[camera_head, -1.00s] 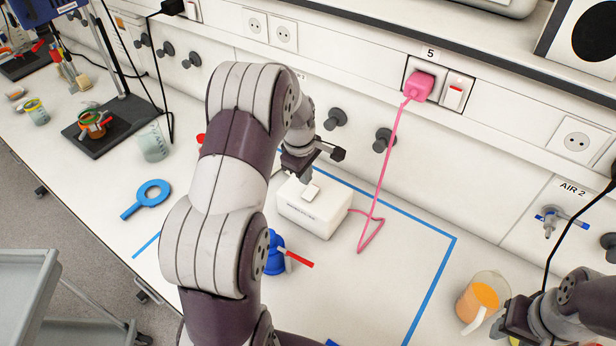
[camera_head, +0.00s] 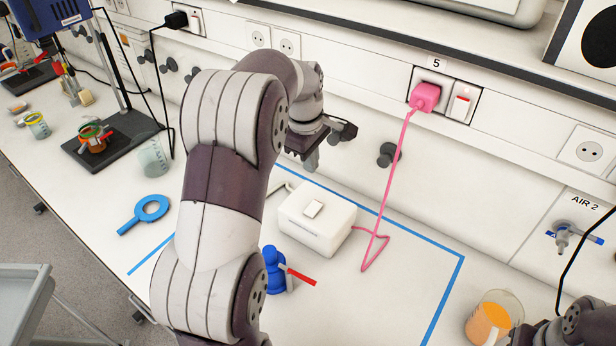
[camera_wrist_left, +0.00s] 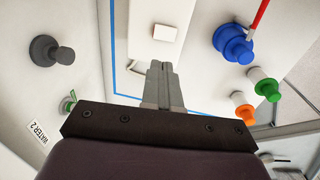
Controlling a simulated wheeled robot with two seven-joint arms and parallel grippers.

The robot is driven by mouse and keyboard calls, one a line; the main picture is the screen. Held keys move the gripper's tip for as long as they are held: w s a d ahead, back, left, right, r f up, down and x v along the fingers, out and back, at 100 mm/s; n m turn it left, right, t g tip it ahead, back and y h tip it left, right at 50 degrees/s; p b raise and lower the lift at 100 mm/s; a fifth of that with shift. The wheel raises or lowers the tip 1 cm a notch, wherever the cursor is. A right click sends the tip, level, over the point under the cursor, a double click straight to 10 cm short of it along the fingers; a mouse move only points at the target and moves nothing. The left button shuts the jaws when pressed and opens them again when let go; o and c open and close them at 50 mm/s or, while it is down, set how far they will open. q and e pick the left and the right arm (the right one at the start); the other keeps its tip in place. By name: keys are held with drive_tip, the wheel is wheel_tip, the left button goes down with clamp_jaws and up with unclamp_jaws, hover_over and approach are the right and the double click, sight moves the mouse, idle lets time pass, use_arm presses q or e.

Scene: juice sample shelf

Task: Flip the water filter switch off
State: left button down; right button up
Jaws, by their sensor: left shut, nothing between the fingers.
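A white box (camera_head: 316,222) with a small rocker switch (camera_head: 314,208) on top stands on the bench inside a blue tape outline. The print on its front is too small to read. I cannot tell which way the rocker is set. My left gripper (camera_head: 311,163) is shut and empty, above and behind the box, apart from the rocker. In the left wrist view, the shut fingers (camera_wrist_left: 160,72) point towards the box, with the pale rocker (camera_wrist_left: 166,33) just beyond the tips. My right gripper (camera_head: 512,335) is partly in view at the lower right, its jaws unclear.
A pink cable (camera_head: 395,175) runs from beside the box to a plug (camera_head: 425,96) at wall outlet 5, next to a wall switch (camera_head: 461,104) with a red mark. A blue valve with a red lever (camera_head: 275,272) is in front. An orange-filled beaker (camera_head: 490,318) stands at right.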

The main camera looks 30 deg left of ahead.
use_arm(q)
approach(317, 206)
drive_tip(key=f, duration=0.4)
drive_tip(key=w+f, duration=0.1)
drive_tip(key=f, duration=0.1)
drive_tip(key=shift+f+p, duration=0.3)
drive_tip(key=shift+p, duration=0.1)
drive_tip(key=shift+w+f, duration=0.1)
drive_tip(key=shift+f, duration=0.3)
drive_tip(key=shift+r, duration=0.1)
use_arm(e)
drive_tip(key=shift+d, duration=0.1)
